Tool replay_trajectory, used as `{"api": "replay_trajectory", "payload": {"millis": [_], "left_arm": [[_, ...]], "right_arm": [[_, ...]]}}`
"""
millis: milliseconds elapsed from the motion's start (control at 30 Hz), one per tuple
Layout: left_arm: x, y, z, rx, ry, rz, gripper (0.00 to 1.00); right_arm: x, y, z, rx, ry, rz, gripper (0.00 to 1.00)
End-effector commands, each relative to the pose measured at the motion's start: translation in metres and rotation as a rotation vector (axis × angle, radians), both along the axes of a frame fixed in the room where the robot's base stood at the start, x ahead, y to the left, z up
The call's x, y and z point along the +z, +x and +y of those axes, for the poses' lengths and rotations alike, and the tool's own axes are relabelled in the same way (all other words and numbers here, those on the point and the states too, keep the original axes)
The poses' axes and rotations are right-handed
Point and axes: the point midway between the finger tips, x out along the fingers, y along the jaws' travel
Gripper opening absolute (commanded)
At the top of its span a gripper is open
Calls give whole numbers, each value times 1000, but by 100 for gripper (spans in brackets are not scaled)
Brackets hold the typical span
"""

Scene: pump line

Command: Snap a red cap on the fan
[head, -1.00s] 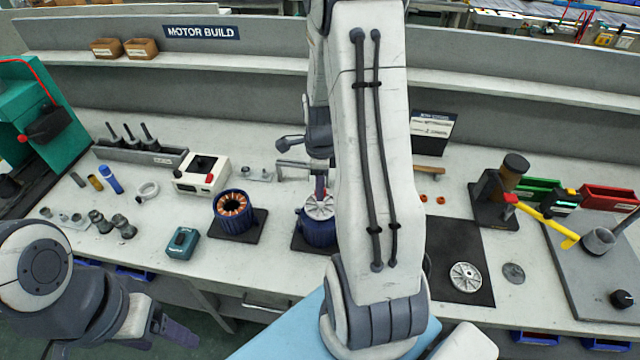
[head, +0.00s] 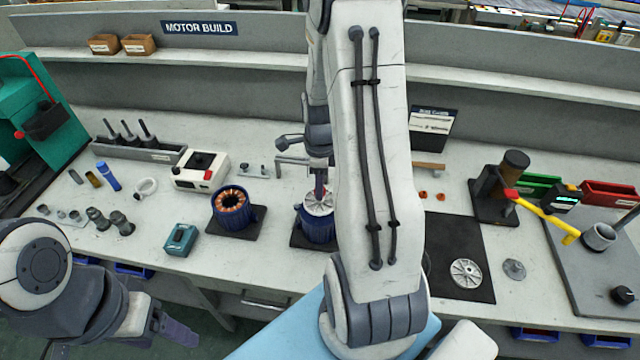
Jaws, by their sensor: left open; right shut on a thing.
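The fan (head: 314,207) is a pale finned disc on top of a blue motor (head: 316,231), which stands on a dark pad. My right gripper (head: 320,194) points down just above the fan's middle. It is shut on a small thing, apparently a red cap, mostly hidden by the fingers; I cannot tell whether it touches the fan. Two small orange-red caps (head: 423,195) (head: 440,197) lie on the bench right of my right arm. My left gripper (head: 178,334) is open and empty at the lower left, in front of the bench edge.
A second blue motor with copper windings (head: 232,209) stands left of the fan. A teal box (head: 181,240) lies in front of it. A dark mat with a spoked disc (head: 466,273) and a press with a yellow handle (head: 535,214) are at right.

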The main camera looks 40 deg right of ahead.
Motion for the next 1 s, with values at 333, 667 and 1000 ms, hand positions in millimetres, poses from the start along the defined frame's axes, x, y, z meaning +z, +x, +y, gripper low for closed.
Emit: {"api": "replay_trajectory", "payload": {"millis": [333, 667, 1000], "left_arm": [[-1, 0, 0, 0, 0, 0, 70], [-3, 0, 0, 0, 0, 0, 70], [-5, 0, 0, 0, 0, 0, 70]], "right_arm": [[-2, 0, 0, 0, 0, 0, 4], [-4, 0, 0, 0, 0, 0, 4], [-7, 0, 0, 0, 0, 0, 4]]}}
